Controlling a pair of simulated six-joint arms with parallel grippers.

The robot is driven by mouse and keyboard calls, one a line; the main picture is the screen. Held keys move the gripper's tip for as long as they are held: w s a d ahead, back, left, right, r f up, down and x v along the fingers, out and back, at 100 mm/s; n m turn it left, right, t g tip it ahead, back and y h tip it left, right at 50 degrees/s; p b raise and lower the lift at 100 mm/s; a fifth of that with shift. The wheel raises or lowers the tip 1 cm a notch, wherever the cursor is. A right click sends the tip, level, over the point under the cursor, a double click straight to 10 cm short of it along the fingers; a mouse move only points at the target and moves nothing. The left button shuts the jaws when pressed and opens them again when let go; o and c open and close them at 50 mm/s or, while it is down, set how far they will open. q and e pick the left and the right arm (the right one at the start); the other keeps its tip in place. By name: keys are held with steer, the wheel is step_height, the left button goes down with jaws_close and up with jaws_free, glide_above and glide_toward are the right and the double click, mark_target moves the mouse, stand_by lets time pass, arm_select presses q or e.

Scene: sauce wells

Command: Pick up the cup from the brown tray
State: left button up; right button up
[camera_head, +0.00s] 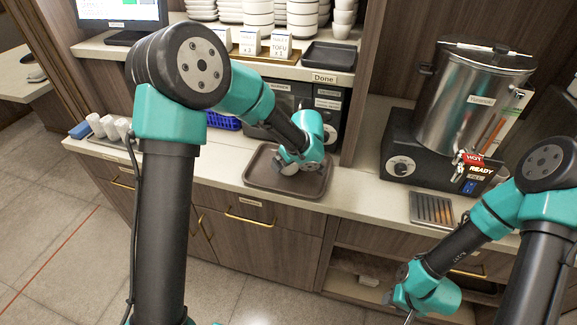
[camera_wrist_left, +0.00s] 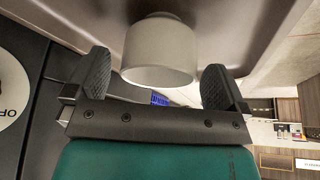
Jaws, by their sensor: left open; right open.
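The brown tray (camera_head: 307,186) lies on the counter in front of the black appliance. My left gripper (camera_head: 288,168) is down over it, and hides most of the cup in the head view. In the left wrist view a plain whitish cup (camera_wrist_left: 160,52) stands on the tray (camera_wrist_left: 60,18), which is seen upside down there. The open fingers of my left gripper (camera_wrist_left: 155,68) are on either side of the cup, with a gap visible on both sides. My right gripper (camera_head: 408,312) is open and empty, low at the bottom right in front of the cabinet, partly cut off.
A blue basket (camera_head: 224,122) is behind my left arm. A metal boiler (camera_head: 470,105) stands to the right, with a drip tray (camera_head: 432,209) before it. A black tray (camera_head: 329,57) lies on the shelf marked "Done".

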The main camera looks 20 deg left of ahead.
arm_select(q)
steer(key=shift+x, duration=1.4)
steer(key=shift+c, duration=0.3)
steer(key=c, duration=1)
steer(key=shift+o, duration=0.2)
steer(key=shift+r, duration=1.9)
steer(key=s+d, duration=0.2)
steer(key=s, duration=0.5)
steer(key=s+d+r, duration=0.1)
steer(key=s+d, duration=0.1)
steer(key=s, duration=0.6)
steer(key=shift+s+d, duration=0.2)
steer(key=shift+d, duration=0.1)
